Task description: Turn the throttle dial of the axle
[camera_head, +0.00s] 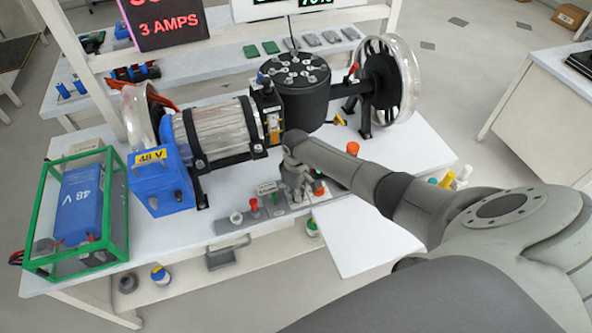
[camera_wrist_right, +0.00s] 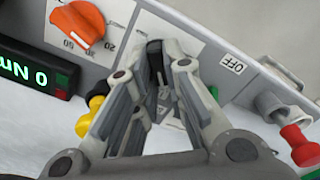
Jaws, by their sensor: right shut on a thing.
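In the right wrist view an orange dial (camera_wrist_right: 78,25) sits on a panel with a printed number scale beside it. My right gripper (camera_wrist_right: 156,62) is to the right of this dial and apart from it. Its fingers are closed around a dark, upright lever-like part (camera_wrist_right: 154,48) near an OFF label (camera_wrist_right: 234,66). The fingers hide most of that part, so I cannot tell exactly what it is. In the head view my right gripper (camera_head: 294,182) is down at the control panel (camera_head: 270,219) on the table's front edge. The left gripper is not in view.
A display reading 0 Nm (camera_wrist_right: 28,72), a yellow knob (camera_wrist_right: 95,108) and a red knob (camera_wrist_right: 299,142) are close to my gripper. The axle rig with a silver motor (camera_head: 218,130) and wheels (camera_head: 403,80) stands behind. A blue box (camera_head: 160,181) and green-framed case (camera_head: 127,205) are left.

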